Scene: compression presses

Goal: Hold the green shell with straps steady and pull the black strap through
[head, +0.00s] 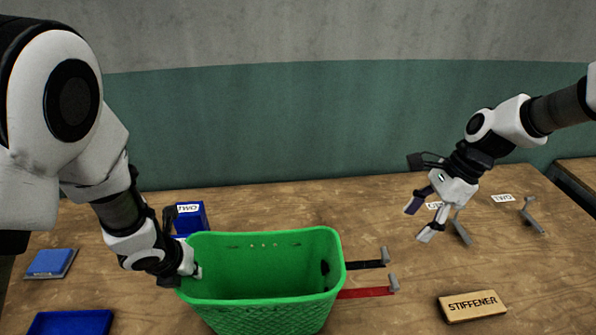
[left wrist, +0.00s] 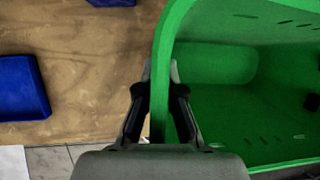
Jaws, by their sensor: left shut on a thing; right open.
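The green shell (head: 265,312) is an open basket-like tub at the front middle of the table. My left gripper (head: 192,271) is shut on its left rim; the left wrist view shows the fingers (left wrist: 160,105) on either side of the green wall (left wrist: 172,50). A black strap (head: 366,265) and a red strap (head: 366,292) stick out from the shell's right side, each ending at a grey upright piece. My right gripper (head: 420,222) is open and empty above the table, up and right of the straps.
A wooden block marked STIFFENER (head: 472,306) lies at the front right. Grey brackets (head: 533,217) and white labels (head: 503,198) are at the back right. A blue box (head: 191,217) stands behind the shell; a blue pad (head: 50,263) and blue tray (head: 70,323) lie left.

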